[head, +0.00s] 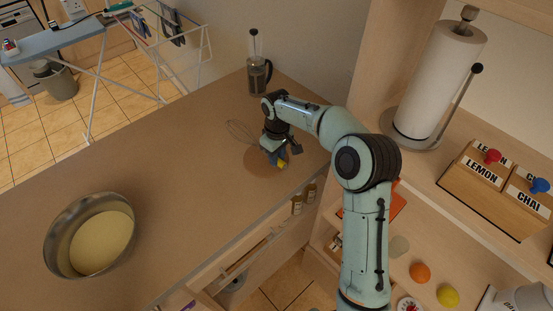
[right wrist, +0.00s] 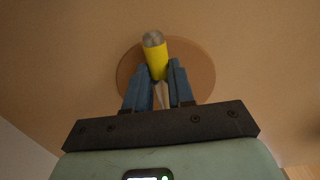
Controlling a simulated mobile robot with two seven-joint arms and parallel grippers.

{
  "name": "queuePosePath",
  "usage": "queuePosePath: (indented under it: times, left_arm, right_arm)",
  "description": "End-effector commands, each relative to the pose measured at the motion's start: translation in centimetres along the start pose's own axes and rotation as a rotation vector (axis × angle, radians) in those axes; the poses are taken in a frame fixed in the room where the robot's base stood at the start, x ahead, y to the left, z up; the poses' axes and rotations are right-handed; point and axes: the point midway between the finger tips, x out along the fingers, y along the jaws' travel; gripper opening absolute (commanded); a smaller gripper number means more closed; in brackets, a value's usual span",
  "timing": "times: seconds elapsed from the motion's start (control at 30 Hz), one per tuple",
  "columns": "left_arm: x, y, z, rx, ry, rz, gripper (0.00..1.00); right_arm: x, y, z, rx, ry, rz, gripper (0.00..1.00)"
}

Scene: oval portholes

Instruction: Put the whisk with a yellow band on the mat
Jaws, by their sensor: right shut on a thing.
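The whisk's wire loops (head: 239,131) stick out to the left of my right gripper (head: 279,157) in the head view. Its yellow band shows beside the fingers, and clearly in the right wrist view (right wrist: 157,62), with a grey end cap. My right gripper is shut on the whisk's handle. The round brown mat (head: 257,164) lies on the counter under the gripper; it also shows in the right wrist view (right wrist: 205,75) behind the handle. I cannot tell whether the whisk touches the mat. My left gripper is not in view.
A French press (head: 259,77) stands at the counter's far end. A metal bowl (head: 62,232) with yellow contents is at the near left. The counter between bowl and mat is clear.

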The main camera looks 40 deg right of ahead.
Motion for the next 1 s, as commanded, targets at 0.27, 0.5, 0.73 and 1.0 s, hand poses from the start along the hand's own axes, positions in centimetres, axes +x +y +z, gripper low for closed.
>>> queuePosePath:
  times: [0.27,0.5,0.73,1.0]
  left_arm:
    - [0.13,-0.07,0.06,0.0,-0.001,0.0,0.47]
    - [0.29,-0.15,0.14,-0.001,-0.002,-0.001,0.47]
    - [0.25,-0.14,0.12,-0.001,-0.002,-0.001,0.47]
    - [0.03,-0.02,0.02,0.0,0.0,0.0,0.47]
  right_arm:
    - [1.19,-0.05,-0.04,-0.001,0.002,0.0,0.0]
    - [1.55,-0.05,-0.01,-0.001,0.001,0.0,0.0]
    - [1.51,-0.04,-0.02,-0.001,0.001,0.0,0.49]
    - [0.72,-0.02,-0.08,-0.001,0.003,0.001,0.49]
